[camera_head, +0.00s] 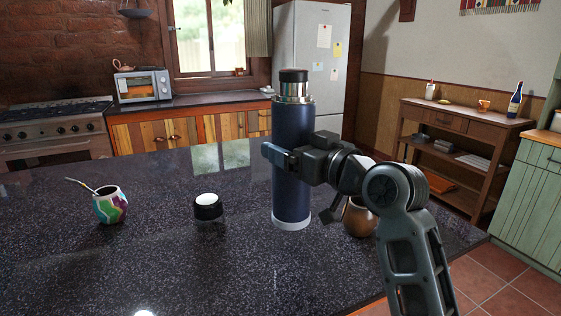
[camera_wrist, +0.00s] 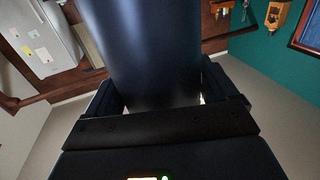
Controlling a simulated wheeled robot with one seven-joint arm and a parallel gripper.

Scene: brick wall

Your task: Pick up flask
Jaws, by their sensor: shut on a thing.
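The flask (camera_head: 292,190) is tall and dark blue, with a silver neck, a black top and a pale base. It stands upright over the dark speckled counter in the head view; I cannot tell whether its base touches the counter. My gripper (camera_head: 280,156) reaches in from the right and is shut on the flask's body at mid height. In the wrist view the flask (camera_wrist: 145,45) fills the middle between the fingers, and my gripper (camera_wrist: 155,95) shows on both sides of it. The fingertips are partly hidden by the flask.
A black and white cup-like lid (camera_head: 208,207) stands left of the flask. A colourful mate cup with a straw (camera_head: 110,205) is farther left. A brownish round pot (camera_head: 358,217) stands close on the right, partly behind my arm. The counter's (camera_head: 150,260) front left is clear.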

